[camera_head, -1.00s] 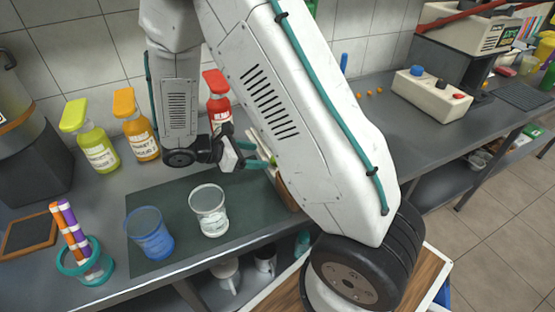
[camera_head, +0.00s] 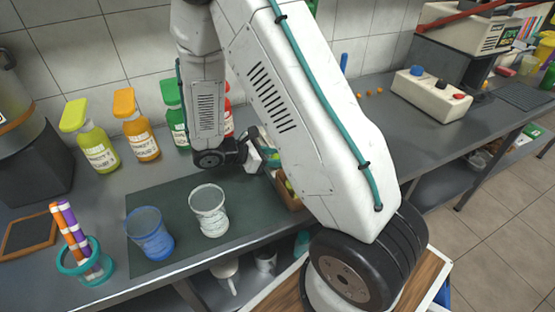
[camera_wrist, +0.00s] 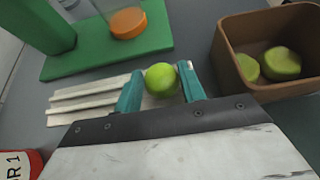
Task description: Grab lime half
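My gripper (camera_wrist: 160,75) has teal fingers. It is shut on a round green lime half (camera_wrist: 162,80), with one finger close against each side in the wrist view. The lime half is in front of white slats (camera_wrist: 85,103); its height above them is hard to tell. More lime pieces (camera_wrist: 281,63) lie in a brown box (camera_wrist: 290,22) to the right of my gripper. In the head view my gripper (camera_head: 268,150) is behind the box (camera_head: 289,199), and my arm hides part of both.
A green stand (camera_wrist: 90,60) with an orange disc (camera_wrist: 128,22) is just beyond the slats. Several sauce bottles (camera_head: 136,128) line the wall. A clear cup (camera_head: 209,210) and a blue cup (camera_head: 150,236) stand on a dark mat (camera_head: 180,252).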

